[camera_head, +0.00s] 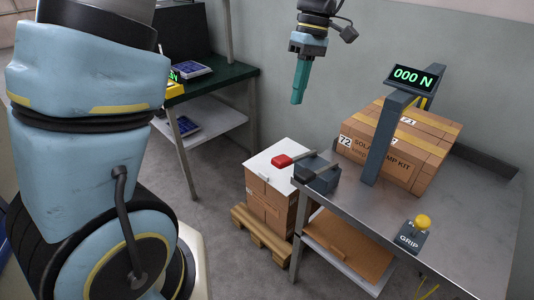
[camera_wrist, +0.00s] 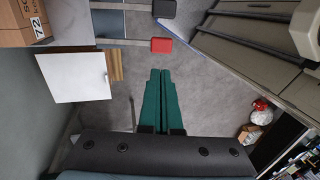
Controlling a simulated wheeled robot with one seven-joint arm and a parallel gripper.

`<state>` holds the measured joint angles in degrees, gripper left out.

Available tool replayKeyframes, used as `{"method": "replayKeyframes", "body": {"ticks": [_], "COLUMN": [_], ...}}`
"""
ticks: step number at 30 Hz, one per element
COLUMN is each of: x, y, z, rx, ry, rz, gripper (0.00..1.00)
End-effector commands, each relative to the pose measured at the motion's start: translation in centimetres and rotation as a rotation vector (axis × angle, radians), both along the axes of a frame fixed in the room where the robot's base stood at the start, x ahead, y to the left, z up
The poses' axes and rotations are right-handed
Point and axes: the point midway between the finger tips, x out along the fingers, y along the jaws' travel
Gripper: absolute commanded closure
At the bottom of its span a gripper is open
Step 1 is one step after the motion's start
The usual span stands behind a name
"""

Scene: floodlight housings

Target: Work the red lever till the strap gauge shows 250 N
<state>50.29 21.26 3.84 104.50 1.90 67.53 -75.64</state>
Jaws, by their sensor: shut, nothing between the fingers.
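The red lever (camera_head: 281,161) sticks out to the left from a dark tensioner block (camera_head: 319,178) at the table's left edge. Its red grip also shows in the wrist view (camera_wrist: 161,45), just beyond my fingertips in that picture. A second lever with a black grip (camera_head: 304,175) lies beside it, also seen in the wrist view (camera_wrist: 164,9). The strap gauge (camera_head: 413,77) reads 000 N in green. A yellow strap (camera_head: 420,125) runs over the cardboard box (camera_head: 400,148). My gripper (camera_head: 297,99) is shut and empty, pointing down above the red lever, apart from it.
The steel table (camera_head: 455,215) carries a grey post (camera_head: 388,140) and a yellow button marked GRIP (camera_head: 423,221). Boxes with a white top (camera_head: 285,165) stand on a pallet below the red lever. A dark green bench (camera_head: 225,75) stands behind at left.

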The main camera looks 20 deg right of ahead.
Motion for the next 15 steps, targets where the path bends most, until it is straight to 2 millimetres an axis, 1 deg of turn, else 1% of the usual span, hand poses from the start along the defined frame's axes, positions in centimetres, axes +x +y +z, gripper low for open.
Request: {"method": "replayKeyframes", "body": {"ticks": [1, 3, 12, 15], "x": [-0.2, -0.31, -0.3, -0.35], "y": [-0.45, -0.64, -0.59, -0.48], "z": [-0.05, 0.03, 0.05, -0.33], "rx": [0.007, 0.011, 0.011, 0.012], "ry": [-0.002, -0.002, -0.003, -0.001], "rz": [0.006, 0.013, 0.015, 0.015], "gripper": [1.0, 1.0, 1.0, 1.0]}}
